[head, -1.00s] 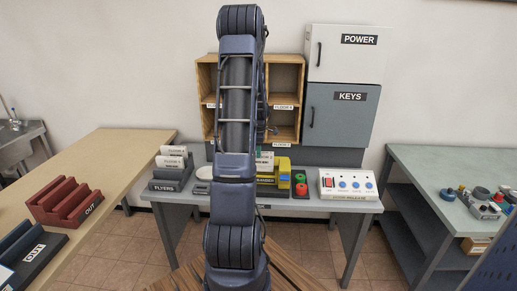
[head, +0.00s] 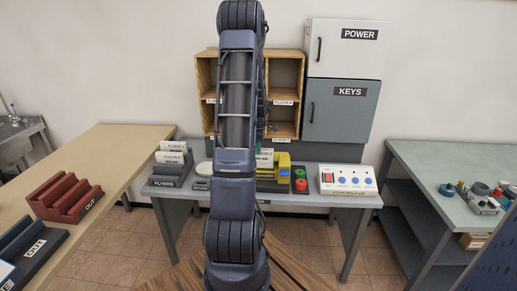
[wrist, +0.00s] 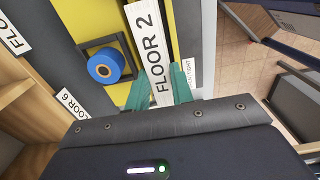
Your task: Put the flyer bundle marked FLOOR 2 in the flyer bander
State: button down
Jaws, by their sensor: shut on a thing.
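The flyer bundle marked FLOOR 2 (wrist: 150,50) is a white block with a black-lettered label. In the wrist view my gripper (wrist: 158,90) has its green fingers on both sides of the bundle, shut on it. The flyer bander (head: 283,167) is a yellow and dark machine on the middle table, and its yellow body (wrist: 112,20) lies beside and behind the bundle in the wrist view. I cannot tell whether the bundle rests in the bander or hangs just above it. In the head view my arm hides the bander's left part.
A blue roll (wrist: 105,68) sits beside the bundle. The FLYERS rack (head: 166,181) holds other bundles at left. A red and green button box (head: 300,180) and a white control panel (head: 347,181) stand at right. Wooden pigeonholes (head: 285,91) rise behind.

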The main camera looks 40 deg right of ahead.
aim_at(259, 156)
jog(key=shift+f, duration=0.1)
jog(key=shift+f, duration=1.3)
jog(key=shift+f, duration=0.1)
jog(key=shift+f, duration=1.25)
jog(key=c, duration=1.1)
grip_release()
jog(key=shift+r, duration=3.5)
